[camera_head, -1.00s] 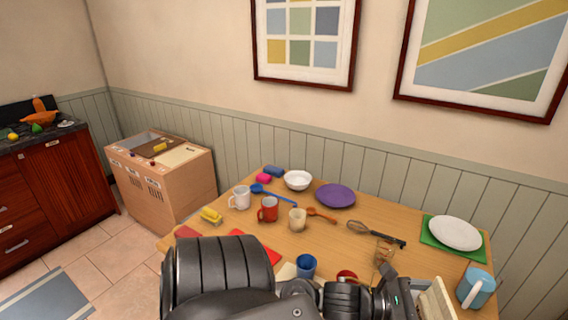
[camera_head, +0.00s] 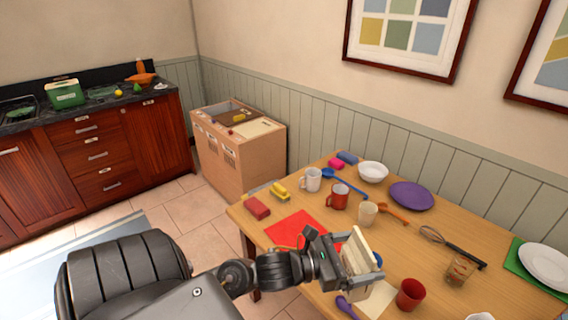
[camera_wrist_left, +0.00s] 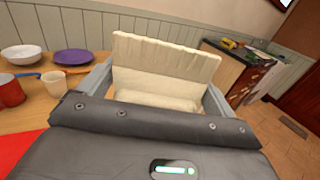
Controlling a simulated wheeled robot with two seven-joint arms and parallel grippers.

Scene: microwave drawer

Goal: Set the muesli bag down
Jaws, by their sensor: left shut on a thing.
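My left gripper (camera_head: 350,272) is shut on the cream-coloured muesli bag (camera_head: 358,252) and holds it over the front part of the wooden table (camera_head: 470,232). In the left wrist view the bag (camera_wrist_left: 165,62) stands up between the two grey fingers, with its flat top edge facing away. The bag's lower part is partly hidden by the gripper. I cannot tell how high it is above the table. My right gripper is not in view.
Near the bag are a red sheet (camera_head: 296,230), a red cup (camera_head: 410,294) and a purple spoon (camera_head: 346,308). Mugs (camera_head: 339,196), a purple plate (camera_head: 412,195) and a whisk (camera_head: 432,234) stand further back. A wooden cabinet (camera_head: 262,150) is behind the table, and a counter (camera_head: 100,112) is at the left.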

